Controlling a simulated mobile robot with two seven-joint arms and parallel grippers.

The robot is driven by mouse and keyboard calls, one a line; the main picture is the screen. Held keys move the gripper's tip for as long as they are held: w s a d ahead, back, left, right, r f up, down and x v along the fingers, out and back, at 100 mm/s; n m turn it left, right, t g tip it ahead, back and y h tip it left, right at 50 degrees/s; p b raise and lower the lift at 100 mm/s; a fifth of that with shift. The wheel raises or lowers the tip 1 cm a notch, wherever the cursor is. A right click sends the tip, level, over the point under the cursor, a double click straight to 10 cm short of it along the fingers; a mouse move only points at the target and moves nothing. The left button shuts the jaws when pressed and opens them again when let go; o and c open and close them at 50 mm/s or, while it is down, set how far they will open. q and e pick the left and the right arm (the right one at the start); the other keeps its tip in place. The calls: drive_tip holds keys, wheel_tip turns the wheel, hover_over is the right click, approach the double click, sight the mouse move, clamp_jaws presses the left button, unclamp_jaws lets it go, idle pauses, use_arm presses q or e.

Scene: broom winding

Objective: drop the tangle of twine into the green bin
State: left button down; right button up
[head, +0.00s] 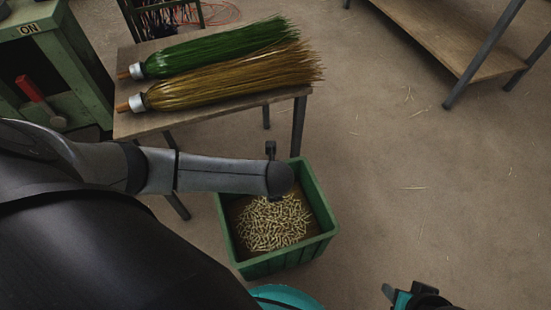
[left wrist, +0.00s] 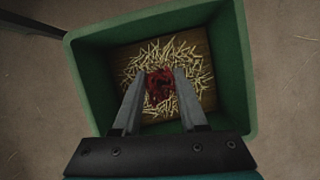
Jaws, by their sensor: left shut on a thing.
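The tangle of twine (left wrist: 160,86) is a dark red clump between the fingers of my left gripper (left wrist: 163,74) in the left wrist view. My left gripper is shut on it, over the open green bin (left wrist: 236,65). In the head view the bin (head: 328,208) stands on the floor below the table's front edge, and my left arm reaches over its back part. The left fingers and the twine are hidden there by the arm. My right gripper (head: 408,295) shows partly at the bottom edge of the head view; its jaw opening is unclear.
Pale short pieces (head: 272,222) lie in the bin. A table (head: 150,121) behind it holds a green broom (head: 215,50) and a yellow-brown broom (head: 235,82). A green machine (head: 75,70) with a red lever stands at left. A wooden bench (head: 450,35) is at back right. The right floor is mostly clear.

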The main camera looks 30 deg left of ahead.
use_arm(q)
drive_tip(key=shift+c, duration=1.8)
unclamp_jaws()
drive_tip(key=shift+r, duration=0.1)
use_arm(e)
drive_tip(key=shift+r, duration=0.1)
use_arm(q)
drive_tip(key=shift+r, duration=0.2)
drive_tip(key=p+v, duration=0.9)
drive_tip(key=v, duration=0.5)
drive_tip(key=shift+s+r, duration=0.2)
drive_tip(key=shift+r, duration=0.1)
use_arm(e)
drive_tip(key=s+d+f+g, duration=0.1)
drive_tip(key=s+f, duration=0.3)
drive_tip(key=f, duration=0.4)
drive_tip(key=s+d+f, duration=0.4)
drive_tip(key=s+f, duration=0.1)
drive_tip(key=f, duration=0.3)
drive_tip(key=shift+f+g+h, duration=0.3)
drive_tip(key=shift+g, duration=0.1)
use_arm(q)
drive_tip(key=shift+d, duration=0.1)
